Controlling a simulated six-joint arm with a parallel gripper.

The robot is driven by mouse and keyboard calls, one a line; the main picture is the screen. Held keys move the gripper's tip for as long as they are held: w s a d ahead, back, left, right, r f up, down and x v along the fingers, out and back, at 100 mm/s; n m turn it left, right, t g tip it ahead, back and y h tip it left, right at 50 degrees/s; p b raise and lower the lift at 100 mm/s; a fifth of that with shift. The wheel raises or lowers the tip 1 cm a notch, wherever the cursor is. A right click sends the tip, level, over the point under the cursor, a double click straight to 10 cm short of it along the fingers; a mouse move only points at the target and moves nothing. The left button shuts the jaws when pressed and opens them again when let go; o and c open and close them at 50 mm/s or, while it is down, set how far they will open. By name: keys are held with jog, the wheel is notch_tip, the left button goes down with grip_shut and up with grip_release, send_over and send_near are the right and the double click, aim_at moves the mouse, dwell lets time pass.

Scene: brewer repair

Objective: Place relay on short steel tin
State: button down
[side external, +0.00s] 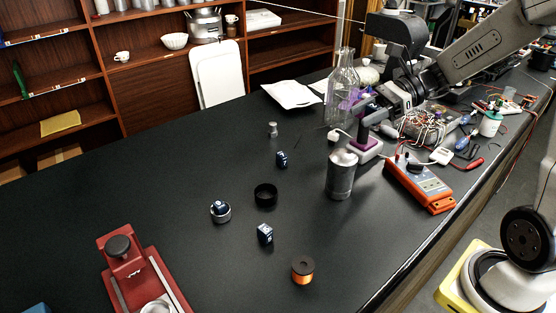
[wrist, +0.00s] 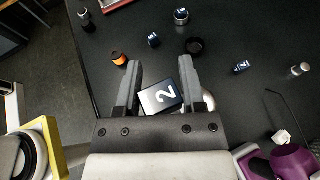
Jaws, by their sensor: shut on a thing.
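My gripper (wrist: 162,72) is shut on a dark blue relay (wrist: 163,98) marked with a white 2, which sits tilted between the fingers. In the side view my gripper (side external: 364,118) hangs at the upper right, above the bench; the held relay is not clear there. The short steel tin (side external: 221,218) stands upright at the left-centre, well away from my gripper, with a dark blue block (side external: 219,205) on or in it. The tin also shows at the top of the wrist view (wrist: 181,20).
A taller steel tin (side external: 340,178) stands near my gripper. Two other dark blue blocks (side external: 282,159) (side external: 265,233), a black round dish (side external: 265,195), an orange spool (side external: 302,270) and a red brewer (side external: 125,265) stand on the bench. An orange meter (side external: 420,183) and wires crowd the right.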

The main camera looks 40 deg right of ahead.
jog(key=s+r, duration=0.1)
jog(key=s, duration=0.7)
jog(key=shift+a+r+g, duration=0.25)
jog(key=shift+r+g, duration=0.05)
send_over(338, 156)
jog(key=s, duration=0.2)
jog(key=f, duration=0.8)
jog(key=shift+w+a, duration=0.2)
jog(key=shift+w+f, duration=0.55)
jog(key=shift+f, duration=0.1)
jog(key=shift+w+d+f, duration=0.1)
jog(key=shift+w+f, duration=0.05)
jog(key=shift+f, duration=0.05)
jog(key=shift+w+f, duration=0.1)
jog(key=shift+f, duration=1.55)
